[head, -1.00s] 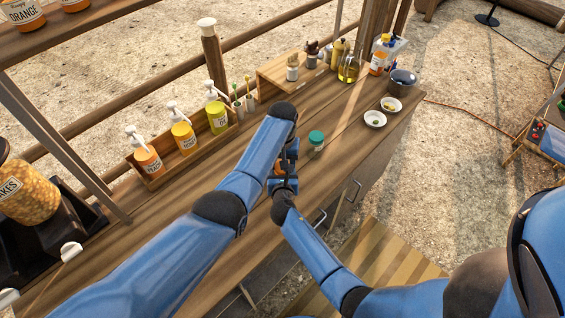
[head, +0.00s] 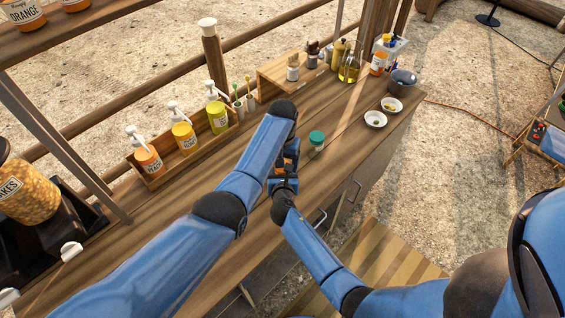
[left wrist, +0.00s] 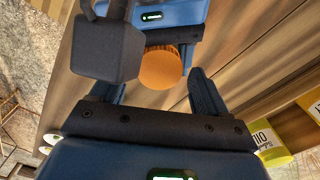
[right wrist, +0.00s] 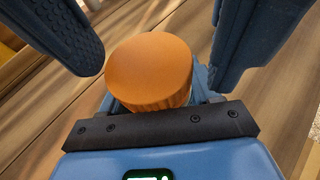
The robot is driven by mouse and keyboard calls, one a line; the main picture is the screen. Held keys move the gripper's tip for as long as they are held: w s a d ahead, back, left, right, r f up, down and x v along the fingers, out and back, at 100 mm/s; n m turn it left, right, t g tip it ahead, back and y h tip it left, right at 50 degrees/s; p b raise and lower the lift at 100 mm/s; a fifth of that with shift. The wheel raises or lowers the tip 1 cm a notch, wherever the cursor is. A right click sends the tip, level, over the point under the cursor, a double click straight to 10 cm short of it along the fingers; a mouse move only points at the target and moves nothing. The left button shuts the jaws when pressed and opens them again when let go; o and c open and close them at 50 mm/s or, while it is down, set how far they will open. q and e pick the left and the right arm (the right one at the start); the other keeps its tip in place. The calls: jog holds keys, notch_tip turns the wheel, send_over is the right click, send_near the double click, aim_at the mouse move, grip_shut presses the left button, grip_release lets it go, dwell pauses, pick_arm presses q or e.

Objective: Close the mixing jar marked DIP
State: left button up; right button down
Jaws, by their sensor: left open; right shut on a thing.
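A round orange lid (right wrist: 150,72) with a ribbed side shows in the right wrist view, just in front of my right gripper's palm. It also shows in the left wrist view (left wrist: 160,67), between the spread fingers of my left gripper (head: 289,152), which is open. My right gripper (head: 284,180) is shut on the orange-lidded jar, facing the left gripper over the counter. The jar's body and marking are hidden, and I cannot tell how the lid sits. A small jar with a teal lid (head: 316,138) stands upright on the counter just right of the grippers; its label is unreadable.
Pump bottles stand in a wooden tray (head: 158,178) at the left. Two small bowls (head: 375,120) and a dark pot (head: 402,82) are at the right end. Bare counter (head: 340,112) lies beyond the teal-lidded jar.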

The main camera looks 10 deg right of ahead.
pick_arm(q)
jog(key=shift+s+r, duration=0.1)
jog(key=shift+r, duration=1.85)
jog(key=shift+c, duration=0.4)
jog(key=shift+r, duration=0.1)
jog(key=shift+r+n, duration=1.65)
jog(key=shift+n, duration=0.05)
jog(key=shift+f, duration=0.1)
jog(key=shift+f, duration=3.9)
jog(key=shift+c, duration=0.4)
